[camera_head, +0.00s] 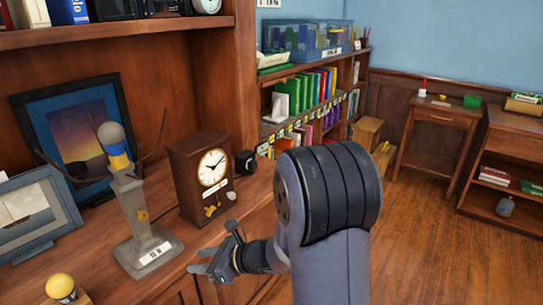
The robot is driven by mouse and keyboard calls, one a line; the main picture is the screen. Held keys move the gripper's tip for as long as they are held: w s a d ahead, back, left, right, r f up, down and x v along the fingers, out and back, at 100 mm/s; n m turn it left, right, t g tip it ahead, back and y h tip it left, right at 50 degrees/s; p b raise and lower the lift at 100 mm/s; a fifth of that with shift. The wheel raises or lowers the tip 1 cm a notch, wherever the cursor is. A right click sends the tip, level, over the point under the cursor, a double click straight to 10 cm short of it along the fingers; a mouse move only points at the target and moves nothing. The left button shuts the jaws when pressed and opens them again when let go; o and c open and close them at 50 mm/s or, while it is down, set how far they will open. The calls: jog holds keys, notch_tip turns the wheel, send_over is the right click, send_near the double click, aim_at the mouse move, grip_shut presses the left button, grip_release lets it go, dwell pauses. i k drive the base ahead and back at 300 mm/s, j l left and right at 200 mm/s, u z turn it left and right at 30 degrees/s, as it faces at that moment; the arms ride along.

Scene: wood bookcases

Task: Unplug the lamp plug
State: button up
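My gripper (208,271) is in front of the wooden cabinet top, below the mantel clock and right of a grey stand. Its fingers point left, but they are small and seen at an angle, so I cannot tell whether they are apart or hold anything. I cannot make out a lamp plug, a cord or a socket. A grey pedestal (136,215) with a rounded grey top and a yellow and blue band stands on the cabinet. I cannot tell whether it is a lamp.
A wooden clock (190,176) and framed pictures (85,130) stand on the cabinet top (105,217). A yellow ball (60,287) is at the lower left. A bookshelf (265,130) stands behind. A small table (437,118) is at the back right. The floor (430,240) at right is clear.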

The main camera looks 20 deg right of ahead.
aim_at(252, 165)
jog(key=i+l+z, duration=0.35)
jog(key=i, duration=0.3)
jog(key=i+z, duration=0.35)
jog(key=i, duration=0.3)
